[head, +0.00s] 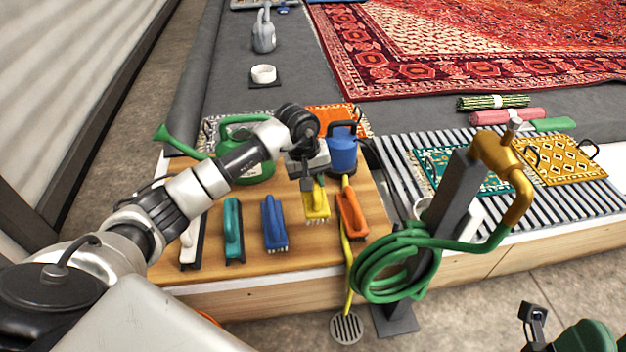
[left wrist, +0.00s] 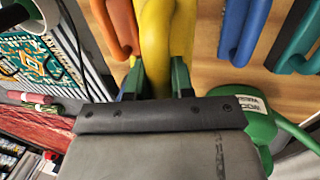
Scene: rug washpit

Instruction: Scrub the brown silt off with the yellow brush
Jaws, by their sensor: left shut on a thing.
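In the left wrist view the two green-lined fingers (left wrist: 158,80) stand on either side of the yellow brush (left wrist: 165,30). The gripper covers the rear end of the brush. I cannot make out a distinct patch of brown silt. My right gripper does not show.
A green watering can (head: 250,165) and blue jug (head: 343,152) are behind. A post with a green hose (head: 385,265) stands right. A large red rug (head: 480,40) lies behind.

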